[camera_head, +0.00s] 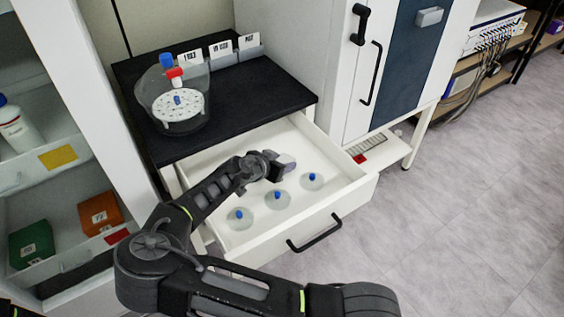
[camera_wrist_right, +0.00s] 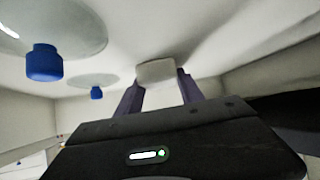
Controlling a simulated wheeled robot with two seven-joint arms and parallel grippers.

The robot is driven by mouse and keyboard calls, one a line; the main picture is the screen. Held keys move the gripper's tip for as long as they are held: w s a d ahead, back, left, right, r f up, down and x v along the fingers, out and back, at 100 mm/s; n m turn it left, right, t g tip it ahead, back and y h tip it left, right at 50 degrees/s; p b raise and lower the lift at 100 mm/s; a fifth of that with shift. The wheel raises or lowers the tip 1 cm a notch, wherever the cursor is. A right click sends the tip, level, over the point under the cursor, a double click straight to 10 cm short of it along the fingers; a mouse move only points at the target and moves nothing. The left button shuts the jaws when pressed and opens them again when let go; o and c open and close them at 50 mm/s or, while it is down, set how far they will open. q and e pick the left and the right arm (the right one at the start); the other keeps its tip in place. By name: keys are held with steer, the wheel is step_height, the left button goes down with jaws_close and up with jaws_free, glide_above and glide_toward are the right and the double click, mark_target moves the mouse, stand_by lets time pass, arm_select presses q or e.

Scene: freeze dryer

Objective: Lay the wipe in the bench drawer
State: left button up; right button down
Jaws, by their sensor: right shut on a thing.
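The bench drawer (camera_head: 352,204) is pulled open below the black bench top, and its white inside shows. My right gripper (camera_head: 277,167) is over the drawer's inside, behind the row of lids. It is shut on the wipe, a small pale piece (camera_head: 288,161). In the right wrist view the wipe (camera_wrist_right: 156,71) sits between the tips of the two fingers (camera_wrist_right: 157,88). It appears at or close to the drawer floor; I cannot tell whether it touches. My left gripper is not in view.
Three clear round lids with blue knobs (camera_head: 277,196) lie in a slanting row in the drawer. A clear vessel with a perforated plate (camera_head: 180,104) stands on the bench top (camera_head: 240,98). A shelf unit stands left, a white cabinet (camera_head: 290,45) behind. The drawer's back right floor looks free.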

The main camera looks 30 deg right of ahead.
steer(key=shift+f, duration=0.1)
steer(key=c, duration=1.2)
jaws_free()
steer(key=shift+f, duration=0.1)
steer(key=o, duration=0.5)
steer(key=shift+c, duration=0.2)
steer(key=shift+r, duration=0.25)
steer(key=v, duration=1.2)
